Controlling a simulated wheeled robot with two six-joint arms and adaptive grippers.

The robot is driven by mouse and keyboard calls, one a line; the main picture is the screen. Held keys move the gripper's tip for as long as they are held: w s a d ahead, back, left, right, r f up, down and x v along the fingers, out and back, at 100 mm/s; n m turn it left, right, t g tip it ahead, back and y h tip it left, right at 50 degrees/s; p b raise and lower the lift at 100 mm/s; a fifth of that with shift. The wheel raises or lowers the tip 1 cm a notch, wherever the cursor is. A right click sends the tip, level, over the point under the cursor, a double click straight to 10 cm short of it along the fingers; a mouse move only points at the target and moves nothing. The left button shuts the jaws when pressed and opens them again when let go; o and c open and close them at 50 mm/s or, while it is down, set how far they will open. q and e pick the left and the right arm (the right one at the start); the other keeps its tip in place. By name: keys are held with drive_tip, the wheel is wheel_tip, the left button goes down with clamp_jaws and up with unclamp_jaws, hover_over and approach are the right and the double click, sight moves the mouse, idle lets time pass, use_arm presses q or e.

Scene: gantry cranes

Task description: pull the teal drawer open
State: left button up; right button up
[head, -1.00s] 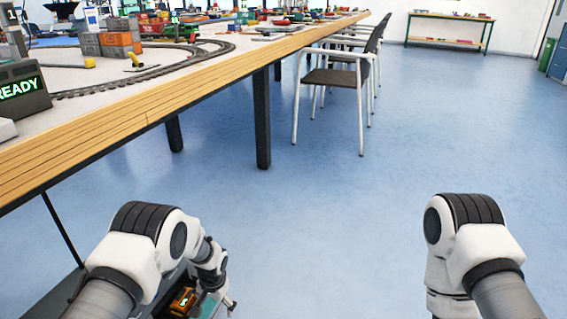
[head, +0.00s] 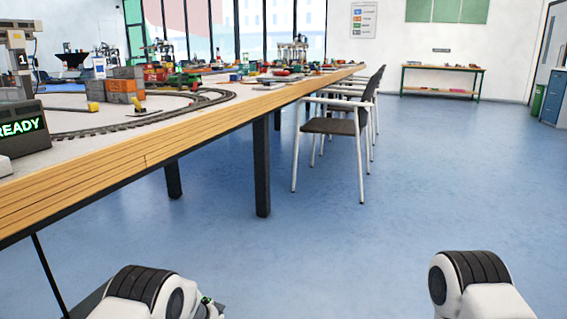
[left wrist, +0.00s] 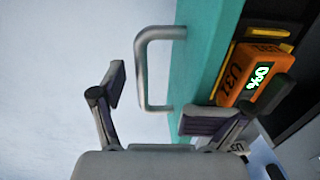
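In the left wrist view a teal drawer front (left wrist: 205,50) runs down the middle, with a silver bar handle (left wrist: 141,70) on its left side. My left gripper (left wrist: 193,88) is open, its fingers spread wide. The handle appears between the two fingers in the picture, and neither finger is closed on it. An orange unit marked U31 (left wrist: 236,73) with a green 0% display lies just behind the teal front, partly hidden by the right finger. The head view shows only upper links of my arms; the drawer and right gripper are out of view.
In the head view a long wooden-edged table (head: 150,150) carries model tracks and a READY display box (head: 24,128). Grey chairs (head: 333,126) stand beside it. Blue floor (head: 320,250) is clear to the right. A shelf table (head: 440,80) stands at the far wall.

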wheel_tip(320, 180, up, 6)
drive_tip(key=p, duration=0.5)
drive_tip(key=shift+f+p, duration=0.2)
drive_tip(key=shift+p, duration=0.2)
